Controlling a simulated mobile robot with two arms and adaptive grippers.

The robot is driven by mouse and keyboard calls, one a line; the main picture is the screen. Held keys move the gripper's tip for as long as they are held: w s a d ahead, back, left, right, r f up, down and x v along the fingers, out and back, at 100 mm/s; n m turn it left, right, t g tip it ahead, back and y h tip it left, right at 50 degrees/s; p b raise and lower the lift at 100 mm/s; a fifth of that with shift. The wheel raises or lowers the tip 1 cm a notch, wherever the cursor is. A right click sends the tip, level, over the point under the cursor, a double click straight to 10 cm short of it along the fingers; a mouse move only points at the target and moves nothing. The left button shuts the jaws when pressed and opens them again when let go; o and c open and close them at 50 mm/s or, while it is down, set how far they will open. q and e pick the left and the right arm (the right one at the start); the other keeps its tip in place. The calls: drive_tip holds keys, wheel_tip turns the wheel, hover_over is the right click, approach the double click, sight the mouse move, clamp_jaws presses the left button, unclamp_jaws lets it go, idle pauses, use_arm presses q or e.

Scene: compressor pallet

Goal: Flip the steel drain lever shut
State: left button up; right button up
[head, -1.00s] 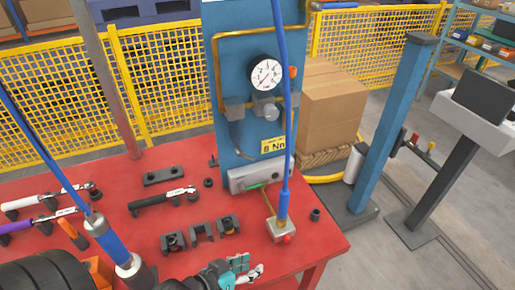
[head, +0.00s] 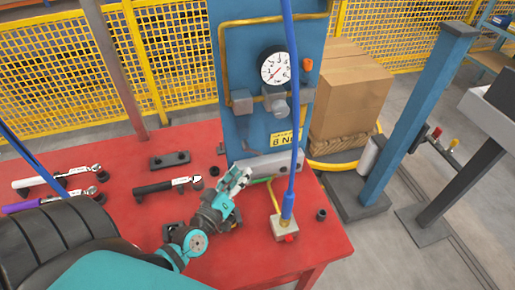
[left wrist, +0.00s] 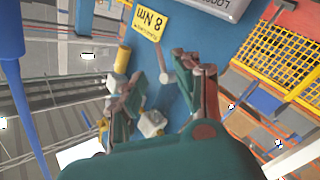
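A slim steel lever (left wrist: 162,62) with a rounded end shows against the blue panel in the left wrist view, beside the yellow 8 Nm plate (left wrist: 151,20). I take it to be the drain lever; it is hard to make out in the head view. My left gripper (head: 241,178) is in front of the panel's lower part, above the red table. In the left wrist view its two fingers (left wrist: 151,76) are spread apart with nothing held. The lever appears between them, but I cannot tell how far beyond the tips. My right gripper is not in view.
The blue panel (head: 234,75) carries a round gauge (head: 278,68) and yellow pipes. A blue hose (head: 292,150) hangs to a small block (head: 285,228) right of my gripper. Torque wrenches (head: 167,186) and dark fixtures lie on the red table (head: 110,165). A cardboard box (head: 350,90) stands behind.

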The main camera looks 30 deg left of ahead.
sight(257, 153)
use_arm(q)
drive_tip(key=w, duration=0.3)
drive_tip(key=w+p, duration=0.1)
drive_tip(key=w, duration=0.5)
drive_tip(key=shift+w+a+p, duration=0.1)
drive_tip(key=shift+a+p, duration=0.2)
drive_tip(key=shift+w, duration=0.35)
clamp_jaws()
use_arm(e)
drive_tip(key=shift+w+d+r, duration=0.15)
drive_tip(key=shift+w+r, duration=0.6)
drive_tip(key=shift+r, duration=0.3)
